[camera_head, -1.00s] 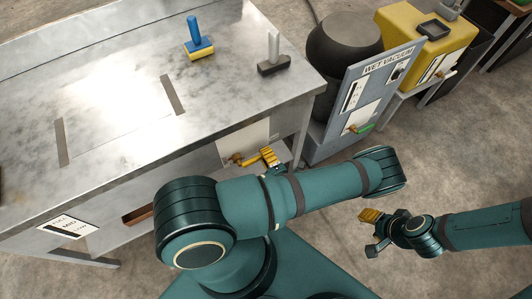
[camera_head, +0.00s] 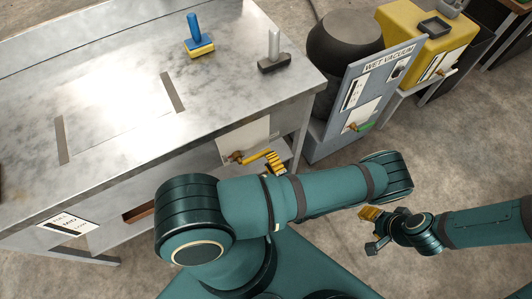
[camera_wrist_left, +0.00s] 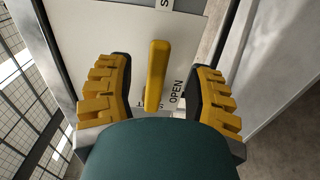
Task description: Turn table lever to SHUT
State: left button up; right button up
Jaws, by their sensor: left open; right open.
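The table lever (camera_head: 254,156) is a yellow handle on a brass valve at a white panel on the table's front right end. In the left wrist view the yellow handle (camera_wrist_left: 157,62) stands between the two fingers, with a visible gap on each side. My left gripper (camera_head: 274,161) is open around the handle's end, partly hidden by my own arm. My right gripper (camera_head: 370,230) is open and empty, away from the table.
The metal table (camera_head: 110,110) carries a blue-handled tool (camera_head: 198,38) and a grey-handled tool (camera_head: 273,52). A wet vacuum (camera_head: 362,88) with its own green-handled valve stands right of the table. A yellow machine (camera_head: 418,45) is behind it. Floor between my arms is bare.

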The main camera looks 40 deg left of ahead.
pick_arm(q)
jog(key=v, duration=0.8)
jog(key=shift+s, duration=0.1)
jog(key=s+n+g+h, duration=0.4)
jog(key=s+n+g, duration=0.5)
jog(key=n+g, duration=0.25)
jog(key=s+d+n+g+h, duration=0.3)
jog(key=d+n+h, duration=0.6)
jog(key=n, duration=0.4)
jog(key=w+r+n+t+h, duration=0.3)
jog(key=w+r+n+t, duration=0.1)
jog(key=w+n, duration=0.3)
jog(key=w+r+n+t+h, duration=0.4)
jog(key=w+n, duration=0.3)
jog(key=n, duration=0.3)
jog(key=shift+w+a+r+n+t, duration=0.25)
jog(key=shift+a+r+n+t, duration=0.1)
jog(key=shift+t, duration=0.4)
